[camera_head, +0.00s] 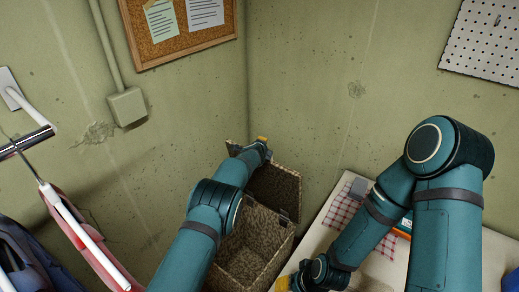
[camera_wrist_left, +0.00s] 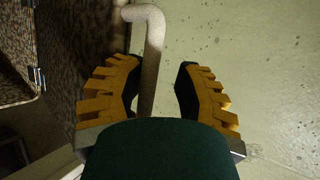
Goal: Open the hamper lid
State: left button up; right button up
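The hamper (camera_head: 254,246) is a brown speckled woven box in the corner, and I see into its interior. Its lid (camera_head: 275,190) stands raised on the hinge side, tilted up near the wall. My left gripper (camera_head: 262,142) is at the top edge of the lid. In the left wrist view, the lid's pale curved handle (camera_wrist_left: 150,55) runs between the two yellow fingers of my left gripper (camera_wrist_left: 160,88), close to the left finger and with a gap to the right one. My right gripper (camera_head: 288,285) is low at the bottom edge; its fingers are mostly hidden.
A table (camera_head: 318,238) with a red checked cloth (camera_head: 342,212) stands right of the hamper. A pink garment (camera_head: 78,232) and a dark blue bag (camera_head: 30,262) hang at left. Concrete walls meet close behind the hamper.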

pick_arm(q)
jog(key=shift+s+d+f+g, duration=0.15)
jog(key=shift+s+d+f, duration=0.05)
jog(key=shift+s+f, duration=0.2)
jog(key=shift+s+d+f+g, duration=0.2)
jog(key=shift+s+f, duration=0.1)
jog(key=shift+s, duration=0.2)
jog(key=shift+s+a+r, duration=0.25)
jog(key=shift+a+r, duration=0.05)
jog(key=shift+r, duration=0.25)
jog(key=v, duration=1)
jog(key=shift+w+a+r, duration=0.2)
jog(key=shift+r, duration=0.3)
